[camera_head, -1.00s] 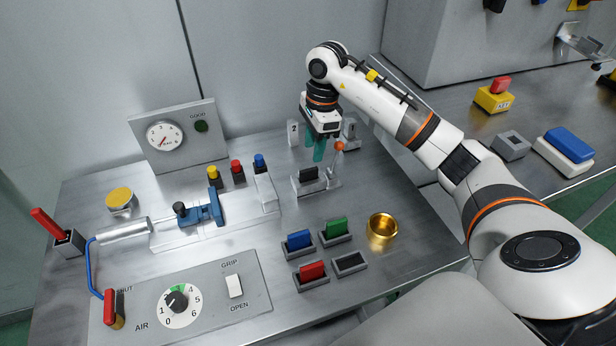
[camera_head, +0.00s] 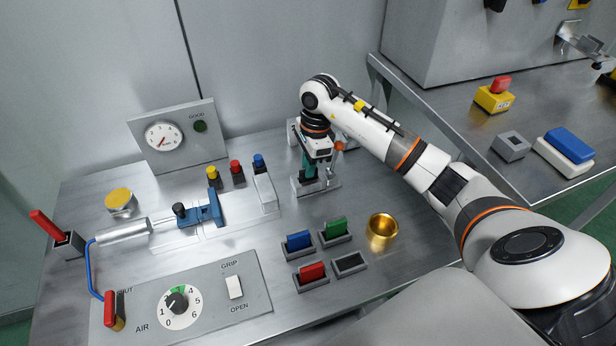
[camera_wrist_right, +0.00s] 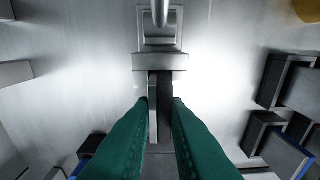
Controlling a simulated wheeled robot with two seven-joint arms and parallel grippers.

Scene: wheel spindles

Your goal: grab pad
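The pad, a small dark block (camera_wrist_right: 165,105), sits in a grey metal holder near the back of the table. In the right wrist view it lies between the two green fingertips of my right gripper (camera_wrist_right: 162,104). The fingers are apart, one on each side of it, close to its faces; I see no clear grip. In the head view my right gripper (camera_head: 310,168) points down over the metal holder (camera_head: 318,188) and hides the pad. My left gripper is not in view.
A red-orange knob (camera_head: 339,146) stands close beside my right gripper. Blue (camera_head: 298,240), green (camera_head: 334,228) and red (camera_head: 312,271) blocks sit in holders in front, with a brass cup (camera_head: 382,229) to their right. A blue clamp (camera_head: 208,211) stands left.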

